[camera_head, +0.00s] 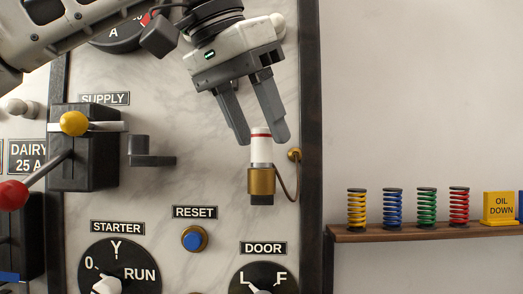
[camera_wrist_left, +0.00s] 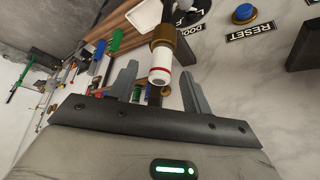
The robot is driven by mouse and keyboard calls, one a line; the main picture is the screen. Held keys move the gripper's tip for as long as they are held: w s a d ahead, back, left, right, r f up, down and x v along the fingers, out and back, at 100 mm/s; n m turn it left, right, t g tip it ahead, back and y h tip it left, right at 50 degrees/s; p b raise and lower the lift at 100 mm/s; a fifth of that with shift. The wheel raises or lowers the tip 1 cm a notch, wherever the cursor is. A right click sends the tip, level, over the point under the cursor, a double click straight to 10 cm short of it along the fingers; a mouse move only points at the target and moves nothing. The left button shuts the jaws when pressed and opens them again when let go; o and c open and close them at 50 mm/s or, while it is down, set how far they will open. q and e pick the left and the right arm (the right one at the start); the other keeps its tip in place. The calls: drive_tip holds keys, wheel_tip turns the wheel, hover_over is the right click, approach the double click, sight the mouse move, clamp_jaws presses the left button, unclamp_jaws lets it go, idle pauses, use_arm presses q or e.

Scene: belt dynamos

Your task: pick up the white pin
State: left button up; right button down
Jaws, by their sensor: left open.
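The white pin (camera_head: 261,150) stands upright in a brass socket (camera_head: 261,181) on the marble panel in the head view. It has a red band near its top. My left gripper (camera_head: 262,141) is open, its two fingers pointing down on either side of the pin's top. Whether the fingers touch the pin cannot be told. In the left wrist view the white pin (camera_wrist_left: 160,66) shows with its red band, between and beyond the open fingers of the left gripper (camera_wrist_left: 160,80). My right gripper is not in view.
A brown cord hangs beside the socket from a brass fitting (camera_head: 294,154). A black bracket (camera_head: 150,155), a RESET button (camera_head: 194,238) and a yellow-knobbed switch (camera_head: 74,123) are on the panel. A wooden shelf (camera_head: 400,234) with coloured springs is at right.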

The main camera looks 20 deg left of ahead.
use_arm(q)
drive_tip(key=shift+x, duration=0.95)
drive_tip(key=shift+c, duration=0.3)
clamp_jaws()
drive_tip(key=shift+r, duration=0.1)
